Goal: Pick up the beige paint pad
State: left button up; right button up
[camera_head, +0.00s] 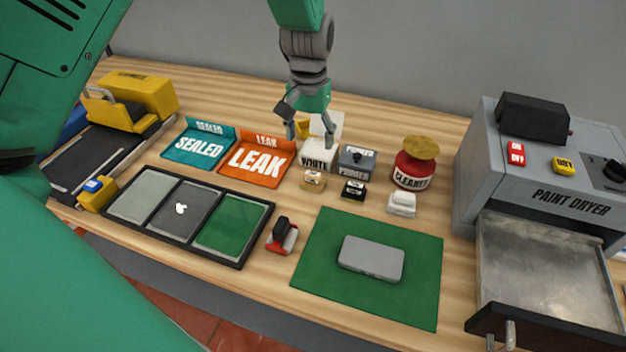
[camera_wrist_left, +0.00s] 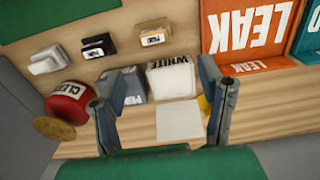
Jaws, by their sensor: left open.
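The beige paint pad (camera_head: 313,180) is a small block with a dark-lettered label, lying on the table in front of the white box marked WHITE (camera_head: 318,155). It also shows in the left wrist view (camera_wrist_left: 154,36), at the top between a black-and-white pad and the orange LEAK sign. My left gripper (camera_head: 310,136) is open and empty, pointing down behind the beige pad, around the WHITE box area. In the left wrist view its fingers (camera_wrist_left: 162,92) are spread wide, with the white box between them. My right gripper is not in view.
A black pad (camera_head: 354,190) and white pad (camera_head: 402,204) stand right of the beige one. Behind are the grey primer box (camera_head: 356,161) and red cleaner jar (camera_head: 413,170). The orange LEAK sign (camera_head: 257,160) is left. The green mat (camera_head: 330,275) holds a grey block (camera_head: 371,258).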

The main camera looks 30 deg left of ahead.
pick_arm(q)
send_over(312, 173)
jog(key=f, duration=0.4)
jog(key=shift+w+d+f, duration=0.15)
jog(key=shift+d+f, duration=0.15)
jog(key=shift+d, duration=0.05)
jog(key=shift+w+d+f, duration=0.1)
jog(key=shift+d+f, duration=0.25)
jog(key=shift+f, duration=0.05)
jog(key=f, duration=0.2)
jog(key=a+f, duration=0.2)
jog(key=f, duration=0.1)
jog(key=shift+s+f, duration=0.2)
jog(key=shift+f, duration=0.1)
jog(key=shift+d+r, duration=0.2)
jog(key=shift+d, duration=0.25)
jog(key=shift+c, duration=0.4)
jog(key=shift+d+r, duration=0.1)
jog(key=shift+d, duration=0.25)
jog(key=c, duration=1)
jog(key=shift+a, duration=0.3)
jog(key=shift+a+r, duration=0.1)
jog(key=shift+a, duration=0.1)
jog(key=r, duration=0.9)
jog(key=shift+d+r, duration=0.35)
jog(key=shift+a+f, duration=0.1)
jog(key=shift+a, duration=0.3)
